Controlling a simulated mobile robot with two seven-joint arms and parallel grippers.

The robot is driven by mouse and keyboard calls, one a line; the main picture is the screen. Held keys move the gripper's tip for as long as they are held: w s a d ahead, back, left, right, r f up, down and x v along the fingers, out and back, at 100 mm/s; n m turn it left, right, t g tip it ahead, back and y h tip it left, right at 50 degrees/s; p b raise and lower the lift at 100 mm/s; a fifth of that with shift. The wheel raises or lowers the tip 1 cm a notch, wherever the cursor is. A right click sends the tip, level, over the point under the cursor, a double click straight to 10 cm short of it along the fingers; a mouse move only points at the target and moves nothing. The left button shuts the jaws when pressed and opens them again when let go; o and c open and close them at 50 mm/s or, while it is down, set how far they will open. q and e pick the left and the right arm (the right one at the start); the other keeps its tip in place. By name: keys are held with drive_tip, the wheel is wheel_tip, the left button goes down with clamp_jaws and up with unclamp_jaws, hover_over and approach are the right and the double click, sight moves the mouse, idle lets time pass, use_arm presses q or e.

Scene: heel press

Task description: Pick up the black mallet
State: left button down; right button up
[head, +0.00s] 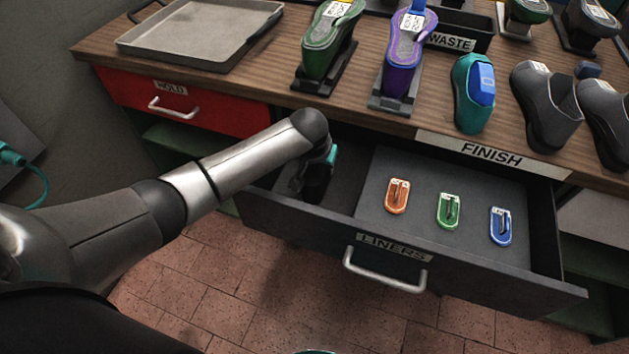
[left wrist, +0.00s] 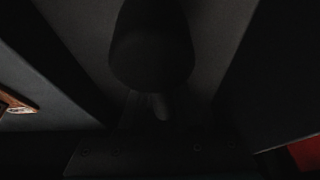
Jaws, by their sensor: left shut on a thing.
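My left gripper (head: 314,182) reaches down into the left compartment of the open drawer labelled LINERS (head: 310,228). It is shut on the black mallet. In the left wrist view the picture is very dark; a rounded black form (left wrist: 152,45), which looks like the mallet, fills the top middle, with a faint paler part just below it. In the head view the mallet cannot be told apart from the dark gripper and my wrist. Whether it touches the drawer floor cannot be told. My right gripper is not in view.
The drawer's right compartment holds an orange liner (head: 397,196), a green liner (head: 448,210) and a blue liner (head: 501,226). The bench edge overhangs behind the drawer. Above stand a grey tray (head: 190,45), green shoe (head: 322,50), purple shoe (head: 401,60) and teal shoe (head: 468,110).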

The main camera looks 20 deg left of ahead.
use_arm(q)
drive_tip(key=shift+r, duration=0.1)
drive_tip(key=shift+r, duration=0.55)
wheel_tip(320, 180, up, 6)
drive_tip(key=p, duration=0.3)
drive_tip(key=shift+w+r, duration=0.1)
drive_tip(key=shift+r, duration=0.1)
drive_tip(key=d, duration=0.6)
drive_tip(key=s+d, duration=0.1)
drive_tip(key=d, duration=1.1)
drive_tip(key=shift+s+f+p, duration=0.3)
drive_tip(key=shift+p, duration=0.1)
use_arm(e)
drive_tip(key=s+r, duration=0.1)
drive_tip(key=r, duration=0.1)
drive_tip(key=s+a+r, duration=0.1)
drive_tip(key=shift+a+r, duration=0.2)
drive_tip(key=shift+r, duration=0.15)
use_arm(q)
drive_tip(key=shift+r, duration=0.1)
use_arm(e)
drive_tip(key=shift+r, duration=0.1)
